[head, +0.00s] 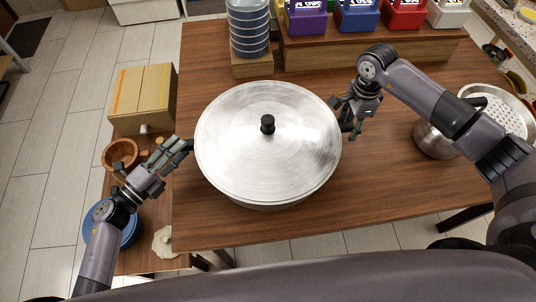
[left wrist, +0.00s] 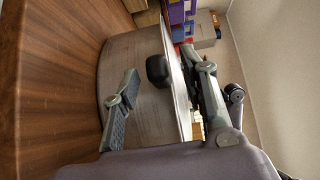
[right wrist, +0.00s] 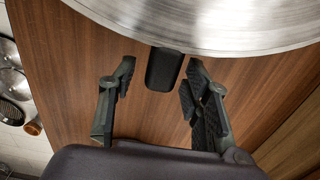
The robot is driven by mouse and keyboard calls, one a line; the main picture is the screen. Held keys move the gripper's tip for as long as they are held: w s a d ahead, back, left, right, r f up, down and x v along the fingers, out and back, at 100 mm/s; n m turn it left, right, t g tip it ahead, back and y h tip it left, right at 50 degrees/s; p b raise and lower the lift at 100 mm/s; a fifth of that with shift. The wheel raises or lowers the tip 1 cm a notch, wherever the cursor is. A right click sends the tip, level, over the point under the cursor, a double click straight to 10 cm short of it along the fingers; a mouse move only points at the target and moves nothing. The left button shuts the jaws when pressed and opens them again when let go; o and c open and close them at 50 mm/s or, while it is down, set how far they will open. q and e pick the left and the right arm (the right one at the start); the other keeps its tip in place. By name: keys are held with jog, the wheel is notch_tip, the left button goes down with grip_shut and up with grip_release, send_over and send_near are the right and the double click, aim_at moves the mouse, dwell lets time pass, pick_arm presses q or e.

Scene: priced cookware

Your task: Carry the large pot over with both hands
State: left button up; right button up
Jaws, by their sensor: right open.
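The large pot (head: 225,160) stands on the wooden table with its silver lid and black knob (head: 267,124) on. My left gripper (head: 172,150) is at the pot's left side, fingers apart. In the left wrist view the pot's black side handle (left wrist: 158,70) lies between these fingers, with gaps on both sides. My right gripper (head: 352,110) is at the pot's right side, open. In the right wrist view the other black handle (right wrist: 164,70) sits between its fingertips, apart from both. In the head view the grippers largely hide the handles.
A metal colander (head: 500,110) is at the right. A cardboard box (head: 140,95) and wooden bowl (head: 121,153) are at the left. Table in front is clear.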

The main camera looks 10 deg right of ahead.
jog(key=shift+r, duration=0.1)
pick_arm(q)
jog(key=v, duration=1)
pick_arm(e)
notch_tip(320, 180, up, 12)
dwell(0.4)
